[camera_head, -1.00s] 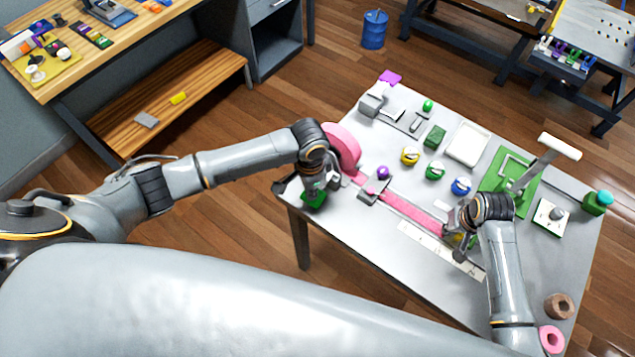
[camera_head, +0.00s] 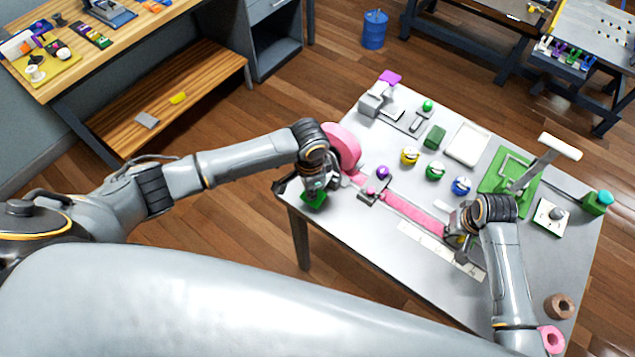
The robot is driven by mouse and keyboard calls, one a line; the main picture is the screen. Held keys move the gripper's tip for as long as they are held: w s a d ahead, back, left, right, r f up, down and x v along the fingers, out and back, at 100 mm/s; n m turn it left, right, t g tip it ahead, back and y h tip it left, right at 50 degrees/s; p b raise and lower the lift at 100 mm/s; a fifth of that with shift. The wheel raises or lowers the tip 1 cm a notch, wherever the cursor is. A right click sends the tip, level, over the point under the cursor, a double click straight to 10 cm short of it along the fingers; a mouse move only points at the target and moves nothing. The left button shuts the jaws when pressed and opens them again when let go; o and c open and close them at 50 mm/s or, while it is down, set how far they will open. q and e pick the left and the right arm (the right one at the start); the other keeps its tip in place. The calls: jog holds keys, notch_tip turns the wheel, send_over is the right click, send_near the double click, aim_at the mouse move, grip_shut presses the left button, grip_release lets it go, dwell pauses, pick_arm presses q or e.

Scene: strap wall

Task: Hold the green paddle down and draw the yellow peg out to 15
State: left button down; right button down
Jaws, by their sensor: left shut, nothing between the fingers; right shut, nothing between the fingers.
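The green paddle (camera_head: 313,201) is at the table's left corner. My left gripper (camera_head: 316,188) is shut, its fingertips down at the paddle and apparently touching it. A pink strap (camera_head: 415,214) runs from a pink reel (camera_head: 342,146) through a grey clamp (camera_head: 369,194) toward the right. A white scale strip (camera_head: 425,243) lies along its front side; its numbers are too small to read. My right gripper (camera_head: 461,236) is shut at the strap's right end, with nothing seen held. The yellow peg is mostly hidden by that gripper, so I cannot tell whether they touch.
A green fixture with a tall white-topped handle (camera_head: 559,146) stands behind my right gripper. A brown ring (camera_head: 559,306) lies at the right front.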

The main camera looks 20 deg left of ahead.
notch_tip(320, 180, up, 8)
jog(key=shift+w, duration=0.15)
dwell(0.4)
jog(key=shift+f, duration=0.1)
jog(key=c, duration=1.1)
grip_release()
jog(key=shift+c, duration=0.2)
jog(key=s+d+r+n+t+y, duration=0.2)
jog(key=s+d+r+n, duration=0.1)
jog(key=s+d+r, duration=0.25)
jog(key=x, duration=1.1)
jog(key=shift+w+d+f, duration=0.15)
jog(key=shift+f, duration=0.3)
jog(key=shift+c, duration=0.4)
grip_shut()
